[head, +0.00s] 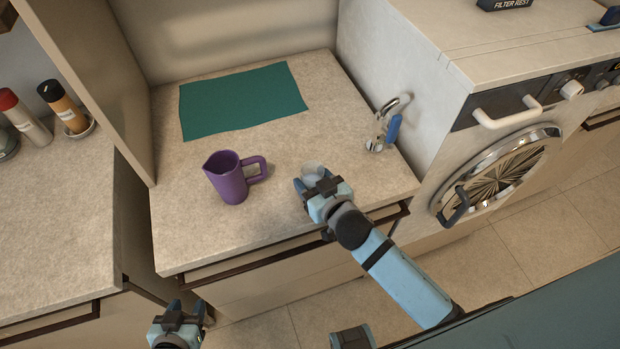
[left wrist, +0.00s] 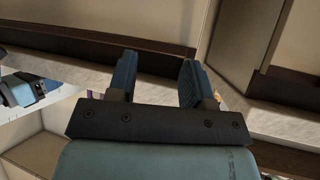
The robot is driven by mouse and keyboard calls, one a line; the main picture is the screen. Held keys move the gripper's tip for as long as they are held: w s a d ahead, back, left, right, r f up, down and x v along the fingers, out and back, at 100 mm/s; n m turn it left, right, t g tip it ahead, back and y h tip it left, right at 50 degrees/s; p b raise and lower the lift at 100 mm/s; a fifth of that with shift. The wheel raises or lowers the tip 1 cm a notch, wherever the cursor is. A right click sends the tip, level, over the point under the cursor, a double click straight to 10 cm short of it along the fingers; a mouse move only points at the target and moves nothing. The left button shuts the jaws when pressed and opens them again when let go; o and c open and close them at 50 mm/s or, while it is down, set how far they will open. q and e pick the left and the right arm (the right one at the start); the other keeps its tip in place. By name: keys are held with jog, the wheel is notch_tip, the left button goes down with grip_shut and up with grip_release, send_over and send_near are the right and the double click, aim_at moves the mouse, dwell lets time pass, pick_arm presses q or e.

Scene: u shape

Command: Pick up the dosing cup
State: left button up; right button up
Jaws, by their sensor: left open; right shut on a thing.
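The dosing cup (head: 313,169) is a small, pale, translucent cup at the front right part of the stone counter. My right gripper (head: 317,183) is at the cup, shut on it, and its fingers hide the cup's lower part. I cannot tell whether the cup is touching the counter. My left gripper (head: 182,314) is low in front of the counter, open and empty. In the left wrist view its two blue fingers (left wrist: 157,80) stand apart with nothing between them, facing the counter front.
A purple jug (head: 228,180) stands left of the cup. A green mat (head: 240,100) lies behind. A blue-handled metal tool (head: 386,128) is at the right, by the washing machine (head: 500,130). A side panel (head: 92,75) bounds the counter's left. Two bottles (head: 62,105) stand beyond it.

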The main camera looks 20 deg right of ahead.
pick_arm(q)
jog(key=shift+f+b, duration=0.4)
jog(key=shift+f, duration=0.05)
pick_arm(e)
jog(key=s+d+r, duration=0.1)
jog(key=s+r, duration=0.2)
jog(key=s, duration=0.3)
jog(key=s+d+r, duration=0.2)
jog(key=s+r, duration=0.1)
jog(key=s, duration=0.3)
jog(key=shift+s+r, duration=0.2)
jog(key=shift+r, duration=0.15)
